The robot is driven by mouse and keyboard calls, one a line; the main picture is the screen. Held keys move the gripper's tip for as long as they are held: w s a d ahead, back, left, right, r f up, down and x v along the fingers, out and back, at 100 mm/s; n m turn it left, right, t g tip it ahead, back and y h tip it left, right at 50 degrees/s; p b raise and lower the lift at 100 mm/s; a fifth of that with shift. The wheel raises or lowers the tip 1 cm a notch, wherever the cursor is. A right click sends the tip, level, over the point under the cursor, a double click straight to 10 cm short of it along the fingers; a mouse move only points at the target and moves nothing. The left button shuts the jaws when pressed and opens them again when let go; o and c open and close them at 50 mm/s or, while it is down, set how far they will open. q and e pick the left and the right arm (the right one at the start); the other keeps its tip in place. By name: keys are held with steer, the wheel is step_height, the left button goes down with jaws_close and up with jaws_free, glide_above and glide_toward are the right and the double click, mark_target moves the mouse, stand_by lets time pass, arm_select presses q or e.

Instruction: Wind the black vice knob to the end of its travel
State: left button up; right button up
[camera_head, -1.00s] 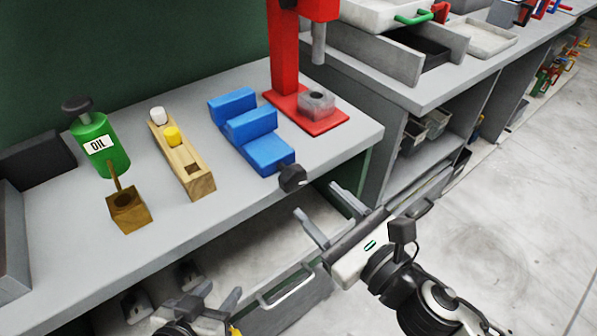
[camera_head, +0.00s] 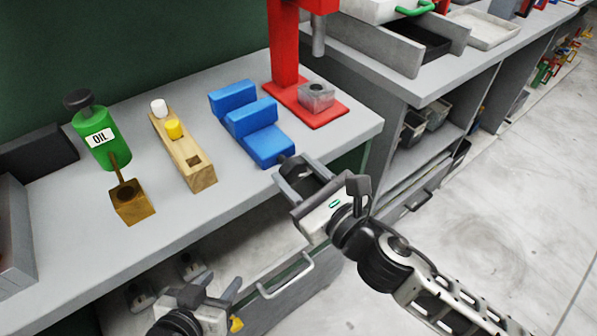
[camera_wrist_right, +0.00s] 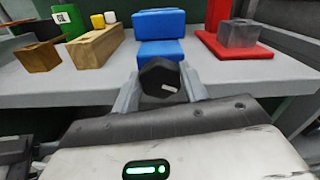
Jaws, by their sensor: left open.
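The blue vice (camera_head: 255,125) sits on the grey bench, and it also shows in the right wrist view (camera_wrist_right: 160,50). Its black knob (camera_wrist_right: 160,82) faces out over the bench's front edge. My right gripper (camera_wrist_right: 161,88) has one finger on each side of the knob, which lies between them. The fingers look apart, and I cannot tell whether either touches the knob. In the head view the fingers partly hide the knob. My left gripper (camera_head: 214,288) is open and empty, low in front of the bench and away from the vice.
A red press (camera_head: 310,105) stands right of the vice. A wooden block (camera_head: 182,150) with white and yellow pegs, a green oil can (camera_head: 98,138) and a small brown block (camera_head: 131,203) stand left. A drawer handle (camera_head: 287,275) is below the bench edge.

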steer(key=m+p, duration=0.1)
steer(key=m, duration=0.1)
steer(key=shift+r+m, duration=0.1)
steer(key=shift+m, duration=1.1)
steer(key=o, duration=0.7)
